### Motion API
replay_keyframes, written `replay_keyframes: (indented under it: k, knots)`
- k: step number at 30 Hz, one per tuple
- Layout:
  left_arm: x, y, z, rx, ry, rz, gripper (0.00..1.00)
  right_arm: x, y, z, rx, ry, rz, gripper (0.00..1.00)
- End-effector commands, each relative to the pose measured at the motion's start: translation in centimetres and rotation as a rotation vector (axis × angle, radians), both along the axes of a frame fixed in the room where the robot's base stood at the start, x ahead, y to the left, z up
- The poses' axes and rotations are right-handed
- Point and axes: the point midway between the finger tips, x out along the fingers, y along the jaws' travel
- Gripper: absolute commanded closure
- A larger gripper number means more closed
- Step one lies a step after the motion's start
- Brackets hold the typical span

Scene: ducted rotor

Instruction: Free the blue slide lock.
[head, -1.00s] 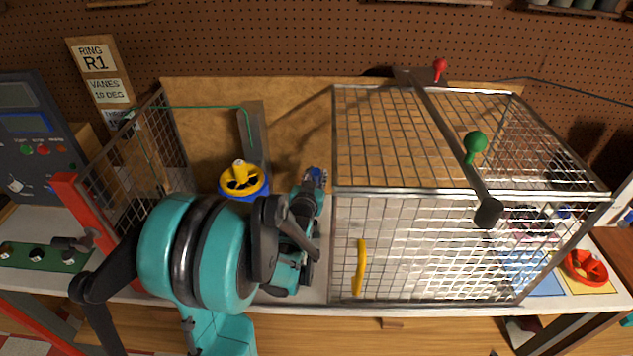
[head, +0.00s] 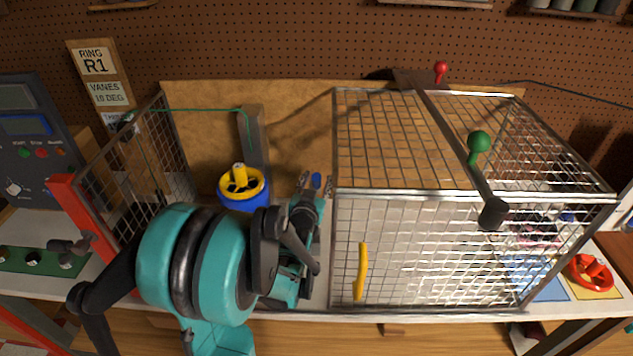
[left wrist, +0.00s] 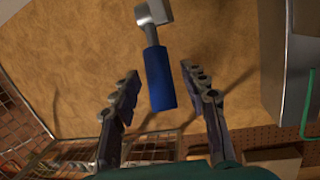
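The blue slide lock (head: 316,181) shows in the head view as a small blue grip just left of the wire cage. In the left wrist view its blue cylindrical grip (left wrist: 160,78) hangs from a grey metal fitting (left wrist: 153,13) in front of a tan board. My left gripper (head: 315,188) is open, with one finger on each side of the grip. In the left wrist view, gaps show between the grip and both fingers of the left gripper (left wrist: 160,88). Whether the fingers are level with it in depth is unclear. My right gripper is out of view.
The wire cage (head: 430,250) with a yellow handle (head: 361,272) stands close to the right of my left gripper. A blue and yellow rotor unit (head: 243,190) sits behind my left arm. A red-framed mesh panel (head: 75,210) stands at left. A red ring (head: 592,273) lies at far right.

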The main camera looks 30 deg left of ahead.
Motion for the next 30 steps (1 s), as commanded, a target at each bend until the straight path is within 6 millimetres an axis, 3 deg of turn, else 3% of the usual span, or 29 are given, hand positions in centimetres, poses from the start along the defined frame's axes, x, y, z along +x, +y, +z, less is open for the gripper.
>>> replay_keyframes:
  k: [7,15,21,30]
  knots:
    - [-1.3,-0.5,0.3,0.0,-0.001,0.0,0.56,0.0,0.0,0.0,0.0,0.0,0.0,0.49]
    - [-6.7,-2.8,1.0,0.001,-0.001,0.0,0.56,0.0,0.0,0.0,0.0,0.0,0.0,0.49]
    - [-9.6,-4.0,1.4,0.0,0.0,0.0,0.56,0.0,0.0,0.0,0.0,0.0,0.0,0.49]
    - [-11.0,-4.6,1.6,0.001,0.0,0.0,0.56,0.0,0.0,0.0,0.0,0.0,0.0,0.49]
